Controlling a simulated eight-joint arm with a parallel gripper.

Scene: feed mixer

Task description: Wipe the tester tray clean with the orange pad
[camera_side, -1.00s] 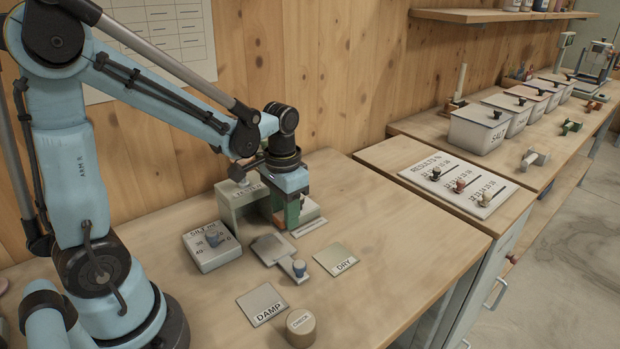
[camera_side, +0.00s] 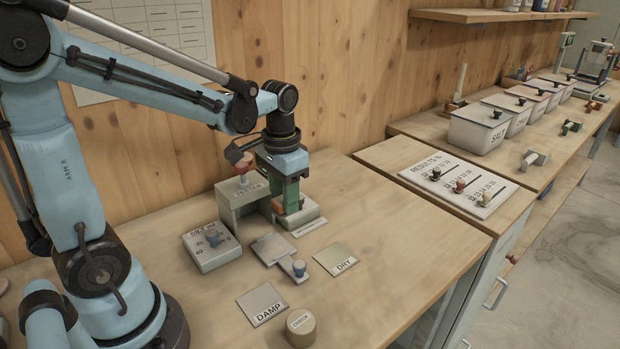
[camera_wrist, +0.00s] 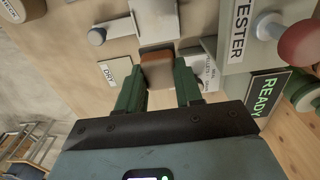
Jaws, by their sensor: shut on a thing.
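My gripper (camera_side: 287,205) is shut on the orange pad, its green fingers on either side of it. In the wrist view the pad (camera_wrist: 157,68) sits between the fingertips (camera_wrist: 160,85); in the side view only an orange edge (camera_side: 301,202) shows. The grey tester (camera_side: 242,205) stands just left of my gripper, with a red knob on top; its label also shows in the wrist view (camera_wrist: 240,30). The flat metal tray (camera_side: 270,247) lies in front of the tester, its arm ending in a blue knob (camera_side: 299,268). Any dirt on it is too small to tell.
A pale holder (camera_side: 308,219) is beside my gripper. DRY (camera_side: 336,259) and DAMP (camera_side: 262,304) plates and a round CHECK block (camera_side: 300,327) lie forward. The table's right side is clear.

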